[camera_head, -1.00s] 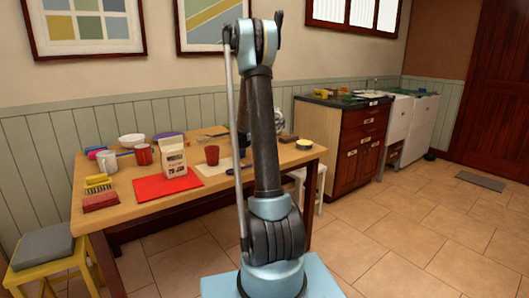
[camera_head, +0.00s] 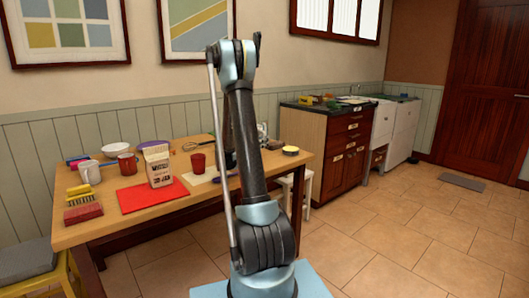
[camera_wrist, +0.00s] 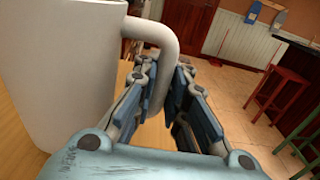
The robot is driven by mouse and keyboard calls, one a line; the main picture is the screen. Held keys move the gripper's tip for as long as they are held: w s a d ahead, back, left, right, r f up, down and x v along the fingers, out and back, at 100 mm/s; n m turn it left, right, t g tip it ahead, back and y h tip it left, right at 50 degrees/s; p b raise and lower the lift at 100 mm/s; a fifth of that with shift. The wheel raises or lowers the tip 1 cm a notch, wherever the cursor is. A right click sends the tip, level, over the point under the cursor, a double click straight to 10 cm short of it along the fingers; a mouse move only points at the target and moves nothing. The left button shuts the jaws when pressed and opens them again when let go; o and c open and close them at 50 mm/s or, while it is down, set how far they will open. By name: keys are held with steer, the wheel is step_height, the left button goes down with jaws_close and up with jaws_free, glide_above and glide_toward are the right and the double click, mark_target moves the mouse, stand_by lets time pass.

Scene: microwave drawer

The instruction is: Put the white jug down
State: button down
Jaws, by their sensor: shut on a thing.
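The white jug (camera_wrist: 60,70) fills the left of the wrist view, close to the camera and slightly tilted in the picture. My gripper (camera_wrist: 168,88) has its two fingers on either side of the jug's handle (camera_wrist: 165,40) and is shut on it. A wooden surface shows below and behind the jug in the wrist view. In the head view my arm hides the gripper and most or all of the jug.
A dark-topped cabinet (camera_head: 335,150) stands right. A red stool (camera_wrist: 285,95) shows in the wrist view.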

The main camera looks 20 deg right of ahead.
steer(key=shift+f, duration=2.05)
steer(key=c, duration=1.6)
jaws_free()
steer(key=shift+d, duration=0.1)
